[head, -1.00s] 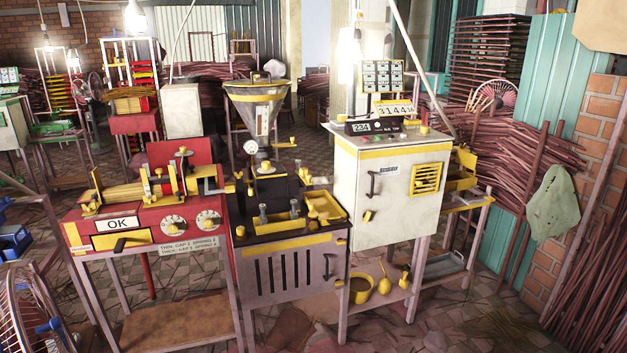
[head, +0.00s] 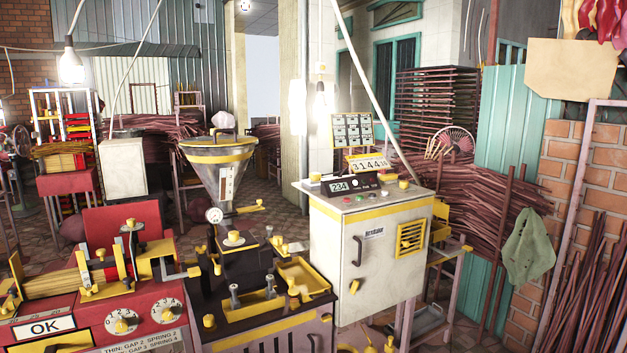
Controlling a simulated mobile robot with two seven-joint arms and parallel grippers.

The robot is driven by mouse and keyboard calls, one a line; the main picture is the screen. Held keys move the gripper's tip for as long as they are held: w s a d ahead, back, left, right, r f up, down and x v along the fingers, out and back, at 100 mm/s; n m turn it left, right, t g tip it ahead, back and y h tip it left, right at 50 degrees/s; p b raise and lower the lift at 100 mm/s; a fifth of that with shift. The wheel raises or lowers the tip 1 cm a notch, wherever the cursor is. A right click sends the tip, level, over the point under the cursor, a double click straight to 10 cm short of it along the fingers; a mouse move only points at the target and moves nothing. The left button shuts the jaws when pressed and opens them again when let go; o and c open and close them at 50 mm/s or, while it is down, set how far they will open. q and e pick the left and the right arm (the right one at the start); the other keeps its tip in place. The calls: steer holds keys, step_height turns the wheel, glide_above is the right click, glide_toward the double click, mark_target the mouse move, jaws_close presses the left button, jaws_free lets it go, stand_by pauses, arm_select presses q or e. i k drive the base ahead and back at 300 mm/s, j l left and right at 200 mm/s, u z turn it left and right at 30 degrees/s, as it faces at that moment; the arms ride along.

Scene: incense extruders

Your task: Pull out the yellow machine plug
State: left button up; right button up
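No gripper of mine shows in the head view. I cannot tell which yellow part is the plug. The black machine (head: 262,311) with a metal hopper (head: 221,170) stands in the middle and bears several yellow parts, among them a yellow tray (head: 303,276). The red machine (head: 172,290) with an "OK" sign at lower left has yellow fittings and dials. The white cabinet (head: 335,243) to the right has a yellow vent (head: 411,237), a yellow knob (head: 403,184) on top and a "234" display (head: 350,185).
Stacks of brown incense sticks (head: 490,225) stand behind and right of the cabinet. A green cloth (head: 529,246) hangs by a brick wall (head: 600,190) at right. A lit bulb (head: 71,67) hangs at upper left. The machines stand close together.

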mark_target(315, 175)
steer(key=i+j, duration=0.1)
steer(key=i+l, duration=0.2)
steer(key=l, duration=0.2)
steer(key=i+l, duration=0.15)
steer(key=l, duration=0.2)
steer(key=i+l, duration=0.2)
steer(key=l, duration=0.2)
steer(key=i+l, duration=0.15)
steer(key=l, duration=0.2)
steer(key=i+l, duration=0.2)
steer(key=l, duration=0.2)
steer(key=i+l, duration=0.2)
steer(key=l, duration=0.15)
steer(key=i+l, duration=0.15)
steer(key=l, duration=0.25)
steer(key=u, duration=2.3)
